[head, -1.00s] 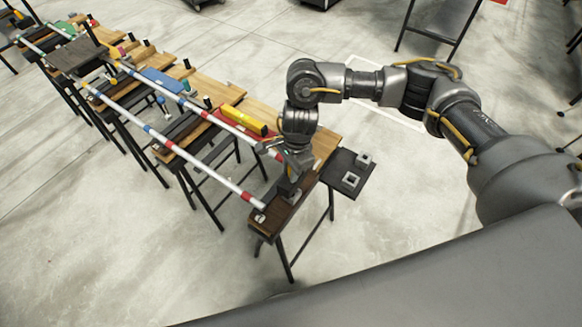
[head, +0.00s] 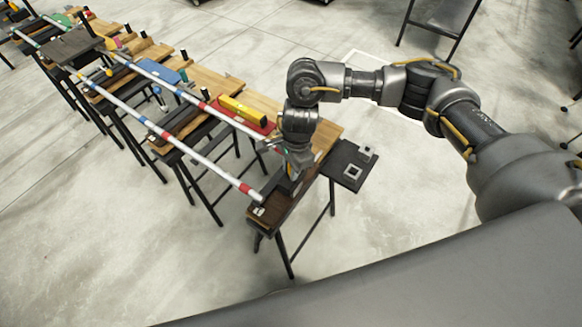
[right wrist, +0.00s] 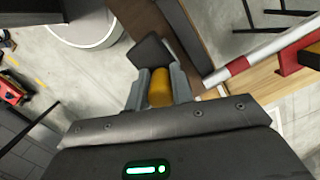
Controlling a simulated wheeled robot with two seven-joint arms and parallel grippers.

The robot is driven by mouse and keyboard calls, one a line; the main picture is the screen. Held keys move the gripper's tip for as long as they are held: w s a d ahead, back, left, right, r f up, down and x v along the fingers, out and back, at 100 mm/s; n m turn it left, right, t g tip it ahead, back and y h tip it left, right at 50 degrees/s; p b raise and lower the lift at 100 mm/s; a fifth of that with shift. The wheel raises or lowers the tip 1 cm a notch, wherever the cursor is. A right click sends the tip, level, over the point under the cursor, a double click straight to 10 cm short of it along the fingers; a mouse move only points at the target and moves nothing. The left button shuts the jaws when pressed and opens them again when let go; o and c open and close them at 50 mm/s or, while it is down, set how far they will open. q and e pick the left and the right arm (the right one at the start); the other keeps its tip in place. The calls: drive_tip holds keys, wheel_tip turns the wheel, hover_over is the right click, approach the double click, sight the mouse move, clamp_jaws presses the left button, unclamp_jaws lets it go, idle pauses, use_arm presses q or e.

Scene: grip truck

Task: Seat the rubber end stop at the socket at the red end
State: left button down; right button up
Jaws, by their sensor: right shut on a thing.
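My right gripper (head: 292,172) is over the near end bench, by the near ends of the two rails. In the right wrist view my right gripper (right wrist: 161,92) is shut on the rubber end stop, which shows as a black square pad (right wrist: 150,52) with an orange-yellow round part (right wrist: 160,88) between the fingers. The near rail's red end (head: 247,190) lies on the dark bench strip to the left of the gripper. A rail with a red band (right wrist: 240,65) is at the right of the wrist view. I cannot make out the socket. My left gripper is out of view.
A dark side plate (head: 344,160) with square metal frames juts out right of the bench. A yellow block (head: 243,110) lies on a red tray beyond the gripper. Several trestle benches run to the upper left under the rails. Open floor lies in front.

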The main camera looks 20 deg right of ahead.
drive_tip(key=o, duration=1)
drive_tip(key=shift+o, duration=0.2)
drive_tip(key=shift+r, duration=0.1)
drive_tip(key=r, duration=0.3)
drive_tip(key=r+b, duration=0.1)
drive_tip(key=r, duration=0.3)
drive_tip(key=d+r, duration=0.1)
drive_tip(key=r, duration=0.2)
drive_tip(key=shift+w+d+r, duration=0.1)
drive_tip(key=shift+w+r, duration=0.05)
drive_tip(key=shift+r, duration=0.15)
